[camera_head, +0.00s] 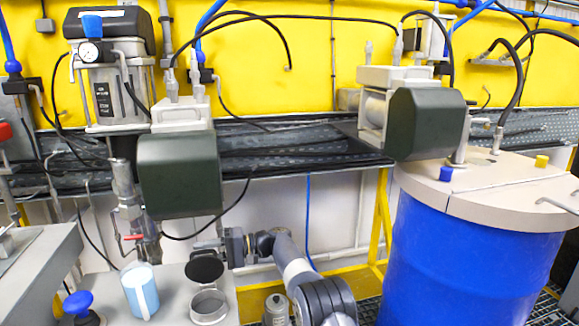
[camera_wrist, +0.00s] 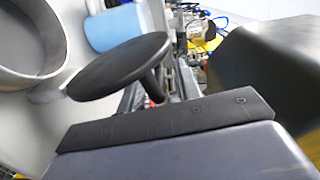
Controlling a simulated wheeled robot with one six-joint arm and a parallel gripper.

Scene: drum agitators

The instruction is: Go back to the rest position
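My gripper (camera_head: 212,246) is at the end of my arm, low over the light grey bench top, just beside and above a black round disc (camera_head: 205,268). In the wrist view, the disc (camera_wrist: 125,65) is tilted in the picture and has a short dark stem; its lower end is hidden behind a dark plate of my gripper (camera_wrist: 165,122). The fingertips are not clearly seen, so I cannot tell whether they are open or closed on the stem. My arm reaches in from the lower right, low and stretched toward the left.
A metal ring-shaped cup (camera_head: 208,307) and a blue-and-white cup (camera_head: 140,290) stand on the bench near my gripper. A dark green motor box (camera_head: 180,175) hangs above it. A large blue drum (camera_head: 460,260) stands at right. A yellow frame (camera_head: 383,220) stands behind my arm.

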